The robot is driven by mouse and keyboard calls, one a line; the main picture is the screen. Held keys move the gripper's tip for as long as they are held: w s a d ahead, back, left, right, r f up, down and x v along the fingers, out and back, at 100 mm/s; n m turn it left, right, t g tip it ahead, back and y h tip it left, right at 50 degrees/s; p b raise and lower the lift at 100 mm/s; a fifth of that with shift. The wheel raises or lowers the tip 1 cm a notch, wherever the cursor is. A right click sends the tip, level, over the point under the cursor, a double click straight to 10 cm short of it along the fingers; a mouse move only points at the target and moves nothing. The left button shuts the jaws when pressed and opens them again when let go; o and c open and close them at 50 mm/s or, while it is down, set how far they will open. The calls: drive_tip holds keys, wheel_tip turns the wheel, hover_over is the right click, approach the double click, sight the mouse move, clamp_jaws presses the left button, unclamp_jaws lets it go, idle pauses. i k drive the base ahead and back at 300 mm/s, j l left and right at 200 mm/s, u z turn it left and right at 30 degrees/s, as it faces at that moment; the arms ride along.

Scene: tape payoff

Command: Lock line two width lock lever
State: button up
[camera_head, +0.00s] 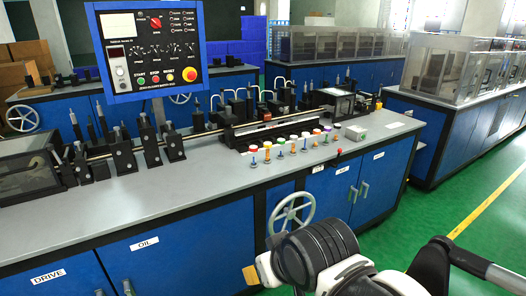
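The blue-sided machine line (210,185) with a grey top stands in front of me. A row of small levers or posts with coloured caps (293,143) stands along its front edge. A small red-knobbed lever (339,153) sits right of this row, at the edge. I cannot tell which part is the width lock lever, or whether this is line two; labels there are too small to read. Parts of my arm fill the bottom right. My gripper's fingers are not in view.
A control panel (150,48) with a red stop button rises at the upper left. A spoked handwheel (291,213) sticks out from the cabinet front. Cabinet doors carry OIL (144,243) and DRIVE labels. Green floor (440,215) is open at the right. Other machines stand behind.

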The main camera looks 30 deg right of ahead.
sight(338, 158)
drive_tip(key=i+l+z, duration=0.15)
drive_tip(key=z, duration=0.3)
drive_tip(key=i+z, duration=0.65)
drive_tip(key=z, duration=0.25)
drive_tip(key=i+l+z, duration=0.2)
drive_tip(key=z, duration=0.2)
drive_tip(key=i+l+z, duration=0.1)
drive_tip(key=i+z, duration=0.25)
drive_tip(key=k, duration=0.05)
